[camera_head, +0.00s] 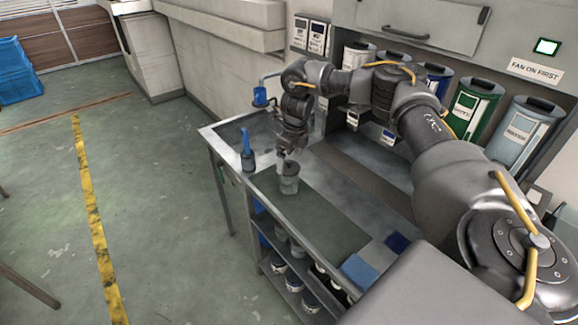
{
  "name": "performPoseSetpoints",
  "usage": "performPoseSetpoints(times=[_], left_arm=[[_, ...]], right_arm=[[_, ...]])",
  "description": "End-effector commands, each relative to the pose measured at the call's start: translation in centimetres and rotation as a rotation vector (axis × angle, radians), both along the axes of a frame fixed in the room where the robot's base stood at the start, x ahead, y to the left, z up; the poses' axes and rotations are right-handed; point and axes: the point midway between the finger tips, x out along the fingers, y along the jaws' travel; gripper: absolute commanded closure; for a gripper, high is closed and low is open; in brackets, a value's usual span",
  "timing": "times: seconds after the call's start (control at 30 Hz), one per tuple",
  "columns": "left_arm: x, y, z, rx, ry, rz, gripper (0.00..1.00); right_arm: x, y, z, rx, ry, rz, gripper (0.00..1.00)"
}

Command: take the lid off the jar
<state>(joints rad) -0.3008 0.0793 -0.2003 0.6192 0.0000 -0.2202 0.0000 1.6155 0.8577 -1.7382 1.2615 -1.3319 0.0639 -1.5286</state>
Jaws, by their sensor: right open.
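A small translucent jar (289,186) stands upright on the dark mat on the metal bench. A greyish lid (290,169) shows at its top; I cannot tell from this view whether it sits loose or tight. My right gripper (284,168) points down at the jar's top from behind and its left side. Its fingers are open, close to the lid, and I cannot tell whether they touch it. The far finger is partly hidden. My left gripper is not in view.
A blue bottle (247,155) stands on the bench left of the jar. Blue cloths (360,271) lie at the bench's near right. Labelled canisters (472,107) line the back. Several containers (281,262) sit on the shelf below. The mat (325,222) right of the jar is clear.

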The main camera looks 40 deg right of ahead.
Motion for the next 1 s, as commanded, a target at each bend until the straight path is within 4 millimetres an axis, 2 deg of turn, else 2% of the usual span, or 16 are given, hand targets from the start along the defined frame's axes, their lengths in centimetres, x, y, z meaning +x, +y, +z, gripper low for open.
performPoseSetpoints(times=[0.03,0.2,0.47,0.8,1.0], left_arm=[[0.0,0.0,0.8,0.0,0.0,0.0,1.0],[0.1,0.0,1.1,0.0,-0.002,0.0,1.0],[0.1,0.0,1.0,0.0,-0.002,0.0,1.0],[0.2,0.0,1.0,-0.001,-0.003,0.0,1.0],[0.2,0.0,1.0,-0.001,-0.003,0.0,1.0]], right_arm=[[0.0,0.0,-0.4,-0.001,0.004,-0.001,0.06],[0.2,0.1,-2.2,-0.001,0.002,-0.001,0.06],[0.3,0.1,-2.5,0.0,0.0,-0.001,0.07],[0.3,0.1,-2.4,0.0,0.0,-0.001,0.52],[0.3,0.1,-2.4,0.0,0.0,-0.001,0.54]])
